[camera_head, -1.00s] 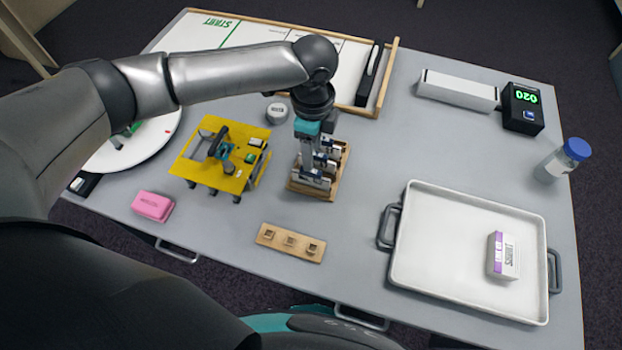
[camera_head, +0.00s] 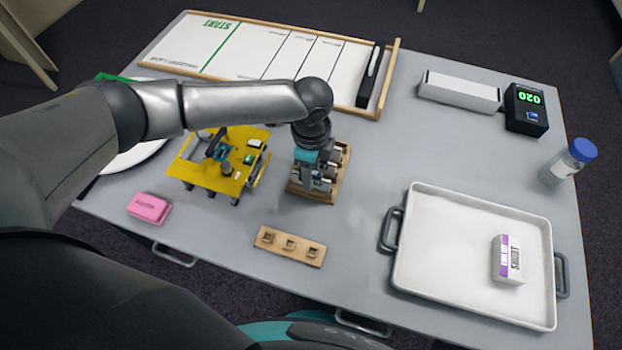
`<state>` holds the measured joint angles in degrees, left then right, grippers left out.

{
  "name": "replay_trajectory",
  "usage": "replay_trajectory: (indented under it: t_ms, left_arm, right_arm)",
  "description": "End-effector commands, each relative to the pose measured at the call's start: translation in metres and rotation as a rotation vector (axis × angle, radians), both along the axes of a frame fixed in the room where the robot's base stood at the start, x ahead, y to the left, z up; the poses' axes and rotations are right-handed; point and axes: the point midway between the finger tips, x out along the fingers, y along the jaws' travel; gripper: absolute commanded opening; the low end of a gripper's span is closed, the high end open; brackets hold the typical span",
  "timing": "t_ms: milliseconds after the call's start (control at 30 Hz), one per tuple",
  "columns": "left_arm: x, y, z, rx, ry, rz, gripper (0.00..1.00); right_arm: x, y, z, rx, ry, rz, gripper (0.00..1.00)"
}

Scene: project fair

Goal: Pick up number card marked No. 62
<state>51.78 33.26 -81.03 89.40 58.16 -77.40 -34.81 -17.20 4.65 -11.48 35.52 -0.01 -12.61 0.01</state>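A wooden rack (camera_head: 334,190) on the table holds several small upright cards in dark and white. The numbers on the cards are too small to read, so I cannot tell which is No. 62. My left gripper (camera_head: 308,184) points down at the rack, over its front left part. The gripper and wrist cover some of the cards. I cannot see whether its fingers are apart or closed on a card. My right gripper is not in view.
A yellow wheeled board (camera_head: 207,178) stands close left of the rack. A wooden block with three holders (camera_head: 290,245) lies in front. A pink block (camera_head: 149,208), a white tray (camera_head: 450,287) with a labelled box (camera_head: 508,260), and a blue-capped jar (camera_head: 567,162) stand around. Table between rack and tray is clear.

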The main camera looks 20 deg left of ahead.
Motion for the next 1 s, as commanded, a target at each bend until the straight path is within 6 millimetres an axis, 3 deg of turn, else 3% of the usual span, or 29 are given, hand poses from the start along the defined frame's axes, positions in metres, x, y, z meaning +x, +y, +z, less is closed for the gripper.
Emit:
replay_trajectory:
  t_ms: [67,400,1000]
  left_arm:
    - [0.0000,0.0001,0.0002,0.000,0.000,0.000,0.37]
    - [0.0002,0.0002,0.0004,0.000,0.000,0.001,0.00]
    - [0.0005,0.0001,0.0048,-0.001,-0.001,0.001,0.00]
  right_arm:
    - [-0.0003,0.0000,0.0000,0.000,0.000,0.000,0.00]
    - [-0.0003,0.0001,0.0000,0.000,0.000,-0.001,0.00]
    - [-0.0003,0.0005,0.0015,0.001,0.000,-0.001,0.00]
